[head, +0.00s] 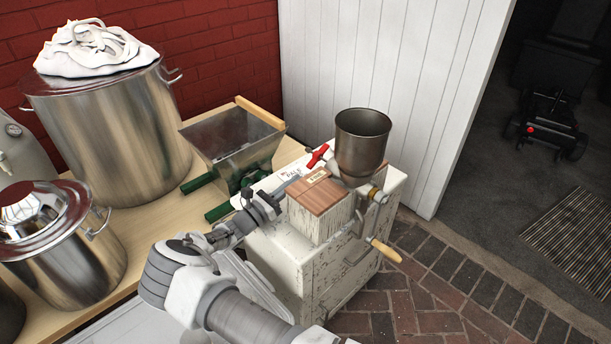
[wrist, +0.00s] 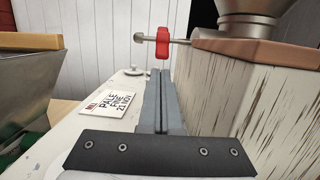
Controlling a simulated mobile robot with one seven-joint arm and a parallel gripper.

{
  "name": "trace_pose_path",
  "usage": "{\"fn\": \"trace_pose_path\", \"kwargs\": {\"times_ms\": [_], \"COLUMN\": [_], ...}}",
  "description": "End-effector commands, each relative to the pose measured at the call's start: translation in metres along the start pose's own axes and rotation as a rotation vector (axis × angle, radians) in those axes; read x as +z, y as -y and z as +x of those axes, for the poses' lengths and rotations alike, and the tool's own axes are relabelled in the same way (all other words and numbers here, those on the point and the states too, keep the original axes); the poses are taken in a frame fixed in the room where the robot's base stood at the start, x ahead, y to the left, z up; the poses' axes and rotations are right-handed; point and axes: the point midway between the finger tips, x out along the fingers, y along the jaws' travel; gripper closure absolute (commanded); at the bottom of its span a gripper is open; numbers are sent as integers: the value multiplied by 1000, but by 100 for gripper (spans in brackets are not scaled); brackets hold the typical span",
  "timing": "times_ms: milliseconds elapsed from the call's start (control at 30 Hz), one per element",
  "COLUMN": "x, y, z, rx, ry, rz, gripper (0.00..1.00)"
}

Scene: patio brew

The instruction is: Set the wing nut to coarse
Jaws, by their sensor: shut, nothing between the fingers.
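The red wing nut (head: 318,156) sits on a thin metal rod beside the mill's metal hopper (head: 362,145). In the wrist view the wing nut (wrist: 163,50) stands upright on the rod, which runs right toward the mill body (wrist: 245,95). My gripper (head: 294,180) is low, left of the mill's wooden-topped box (head: 318,195). In the wrist view my gripper (wrist: 160,78) has its grey fingers together and empty, pointing at the wing nut. The fingertips appear just below it in the picture; whether they touch it I cannot tell. No setting marks are readable.
A card reading "PALE FINE 21 NOV" (wrist: 122,97) lies on the white cabinet top, left of my fingers. A hopper mill with green parts (head: 235,140) stands left. A wooden crank handle (head: 385,250) sticks out right. Steel pots (head: 115,130) fill the far left.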

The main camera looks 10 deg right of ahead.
Motion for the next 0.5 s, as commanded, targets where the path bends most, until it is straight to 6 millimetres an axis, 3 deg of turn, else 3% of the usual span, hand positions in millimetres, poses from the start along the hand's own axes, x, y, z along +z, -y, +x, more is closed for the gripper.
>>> {"fn": "trace_pose_path", "kwargs": {"times_ms": [200, 500], "x": [-2, 0], "y": [0, 0], "z": [35, 49], "rx": [-1, 1], "ry": [0, 0], "rz": [0, 0], "gripper": [100, 100]}}
